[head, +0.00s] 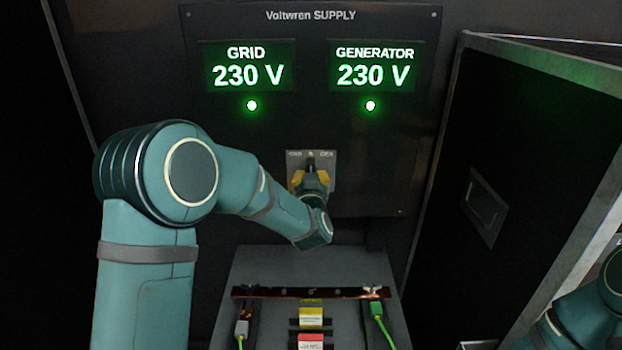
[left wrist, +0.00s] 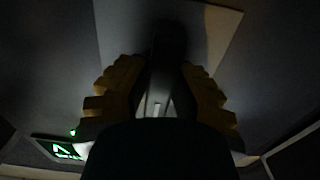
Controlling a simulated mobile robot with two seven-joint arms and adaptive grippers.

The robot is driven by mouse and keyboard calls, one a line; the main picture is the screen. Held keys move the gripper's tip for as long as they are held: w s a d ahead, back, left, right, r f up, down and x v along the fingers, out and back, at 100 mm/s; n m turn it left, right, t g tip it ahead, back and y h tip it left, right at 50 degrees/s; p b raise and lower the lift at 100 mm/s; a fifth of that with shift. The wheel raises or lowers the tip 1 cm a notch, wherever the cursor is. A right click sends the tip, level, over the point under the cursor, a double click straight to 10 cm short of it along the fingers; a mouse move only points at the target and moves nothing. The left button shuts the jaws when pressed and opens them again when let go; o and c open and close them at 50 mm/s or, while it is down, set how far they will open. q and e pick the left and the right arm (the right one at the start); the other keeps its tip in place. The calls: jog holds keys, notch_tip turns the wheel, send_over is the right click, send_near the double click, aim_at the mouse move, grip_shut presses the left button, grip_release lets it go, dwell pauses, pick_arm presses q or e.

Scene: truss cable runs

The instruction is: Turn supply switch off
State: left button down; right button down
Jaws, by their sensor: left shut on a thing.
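The supply switch (head: 328,160) is a small light plate low on the Voltwren SUPPLY panel, with small lettering along its top edge. Its dark handle (head: 310,163) looks about upright under the middle mark. My left gripper (head: 311,180), with yellow fingers, is at the switch and shut on the handle. In the left wrist view, the fingers of my left gripper (left wrist: 160,95) lie on both sides of the dark handle (left wrist: 169,42), in front of the switch plate (left wrist: 220,32). The fingers hide the lower part of the switch. My right gripper is out of view.
GRID (head: 248,67) and GENERATOR (head: 373,67) displays both read 230 V, each with a lit green lamp. Below the switch is a grey board (head: 260,265) with a copper bar (head: 340,292), clamps with green cables, and yellow and red tags. A dark cabinet door (head: 520,150) stands open at right.

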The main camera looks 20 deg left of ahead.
pick_arm(q)
jog(key=shift+r, duration=0.3)
jog(key=c, duration=1)
grip_release()
jog(key=shift+o, duration=0.9)
jog(key=shift+w+f, duration=0.1)
jog(key=shift+f, duration=0.1)
jog(key=v, duration=1.2)
